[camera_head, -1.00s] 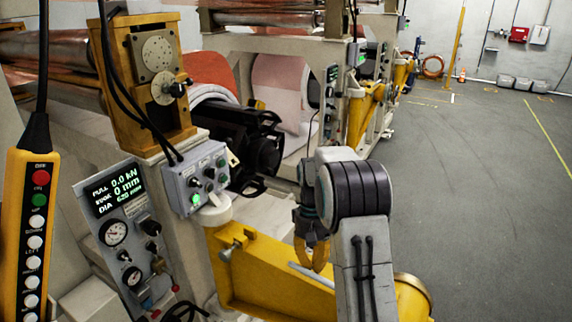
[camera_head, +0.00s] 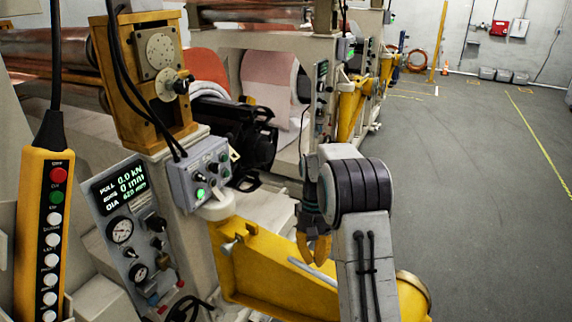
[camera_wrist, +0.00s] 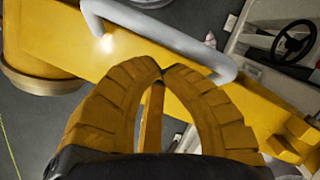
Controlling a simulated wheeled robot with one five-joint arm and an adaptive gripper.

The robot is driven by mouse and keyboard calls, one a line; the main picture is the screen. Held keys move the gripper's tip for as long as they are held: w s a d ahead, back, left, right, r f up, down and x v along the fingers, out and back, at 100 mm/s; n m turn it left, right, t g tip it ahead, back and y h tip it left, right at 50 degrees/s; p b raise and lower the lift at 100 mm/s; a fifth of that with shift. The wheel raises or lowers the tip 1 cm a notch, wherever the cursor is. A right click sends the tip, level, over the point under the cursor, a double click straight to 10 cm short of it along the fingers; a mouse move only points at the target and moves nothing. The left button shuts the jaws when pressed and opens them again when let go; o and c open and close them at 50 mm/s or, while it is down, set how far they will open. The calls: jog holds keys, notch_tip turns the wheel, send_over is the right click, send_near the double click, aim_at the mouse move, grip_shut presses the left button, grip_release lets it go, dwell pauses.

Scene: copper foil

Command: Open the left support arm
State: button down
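The yellow left support arm (camera_head: 262,265) runs from the machine's grey post toward the lower right, ending in a round yellow end (camera_head: 412,296). A grey bar handle (camera_head: 312,271) is on it; in the wrist view the handle (camera_wrist: 168,38) is a bent tube across the yellow face. My gripper (camera_head: 315,258) hangs over the arm beside the handle. In the wrist view its fingertips (camera_wrist: 163,72) meet just below the handle in the picture, with nothing seen between them. Whether they touch the handle or arm cannot be told.
A grey control box (camera_head: 200,177) and a gauge panel (camera_head: 128,225) stand left of the arm. A yellow button pendant (camera_head: 42,235) hangs at far left. Another yellow arm (camera_head: 350,110) is farther back. Grey floor (camera_head: 480,220) on the right is clear.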

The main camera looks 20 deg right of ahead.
jog(key=v, duration=1.2)
jog(key=shift+d, duration=0.1)
jog(key=shift+s, duration=0.1)
